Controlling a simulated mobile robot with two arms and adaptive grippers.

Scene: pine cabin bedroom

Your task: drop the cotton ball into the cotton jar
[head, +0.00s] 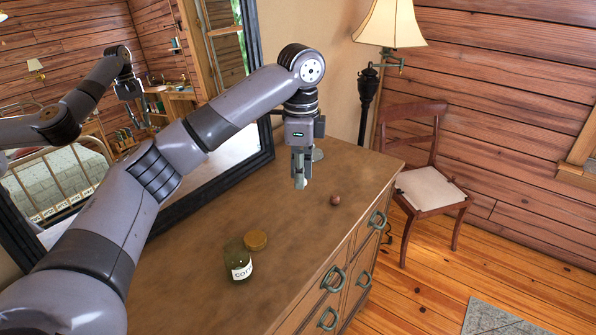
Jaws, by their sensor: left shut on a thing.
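The cotton jar (237,260) is a small dark greenish glass jar with a white label starting "COT". It stands on the wooden dresser top (205,285), left of and nearer than my left gripper. My right gripper is not in view.
A pale round object (318,154) sits partly hidden behind the gripper. A dark-framed mirror (262,150) stands along the back. A chair (428,190) and a lamp (390,25) stand beyond.

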